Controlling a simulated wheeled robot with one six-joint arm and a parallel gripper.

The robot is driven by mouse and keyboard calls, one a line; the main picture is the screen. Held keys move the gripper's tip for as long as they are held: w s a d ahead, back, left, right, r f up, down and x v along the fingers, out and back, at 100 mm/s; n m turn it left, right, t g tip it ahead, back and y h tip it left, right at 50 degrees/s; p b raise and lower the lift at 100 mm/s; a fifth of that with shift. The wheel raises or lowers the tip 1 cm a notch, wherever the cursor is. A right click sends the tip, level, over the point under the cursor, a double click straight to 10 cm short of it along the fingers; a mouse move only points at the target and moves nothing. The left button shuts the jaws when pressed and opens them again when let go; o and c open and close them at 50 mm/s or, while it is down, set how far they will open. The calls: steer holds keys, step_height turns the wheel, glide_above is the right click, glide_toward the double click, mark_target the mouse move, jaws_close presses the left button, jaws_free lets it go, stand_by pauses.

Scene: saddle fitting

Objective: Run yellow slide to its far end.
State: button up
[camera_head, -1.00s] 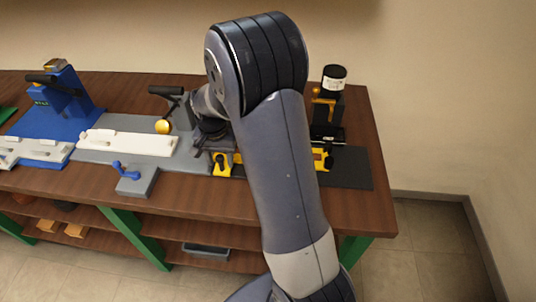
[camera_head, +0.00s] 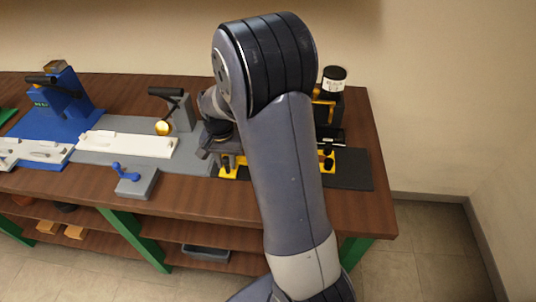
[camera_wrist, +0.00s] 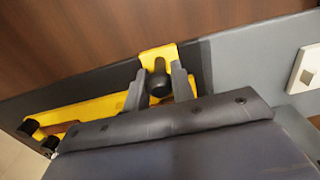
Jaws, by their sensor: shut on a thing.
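The yellow slide (camera_wrist: 157,60) shows in the wrist view as a yellow plate with a round black knob (camera_wrist: 159,84) on it. My gripper (camera_wrist: 158,86) has its two grey fingers closed on either side of this knob. A long yellow strip (camera_wrist: 85,114) runs left from there in the wrist view to two black knobs at its end. In the head view the yellow slide (camera_head: 231,170) shows just left of my forearm. My arm hides the middle of the yellow fixture and most of my gripper there.
Right of my arm stand a black-and-yellow clamp (camera_head: 327,108) and a labelled black jar (camera_head: 334,79). Bare wood runs along the bench front (camera_head: 290,205).

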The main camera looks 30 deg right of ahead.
steer(key=shift+s+d+b, duration=0.1)
steer(key=shift+s+d, duration=1.05)
steer(key=shift+d, duration=0.4)
steer(key=shift+s+d+b, duration=0.15)
steer(key=shift+s+d, duration=0.95)
steer(key=shift+d, duration=0.5)
steer(key=shift+s+d+b, duration=0.1)
steer(key=shift+s+d, duration=1.05)
steer(key=shift+d, duration=0.4)
steer(key=shift+o, duration=1)
steer(key=shift+s+d, duration=0.15)
steer(key=o, duration=0.5)
steer(key=shift+s+d, duration=0.1)
steer(key=shift+d, duration=0.05)
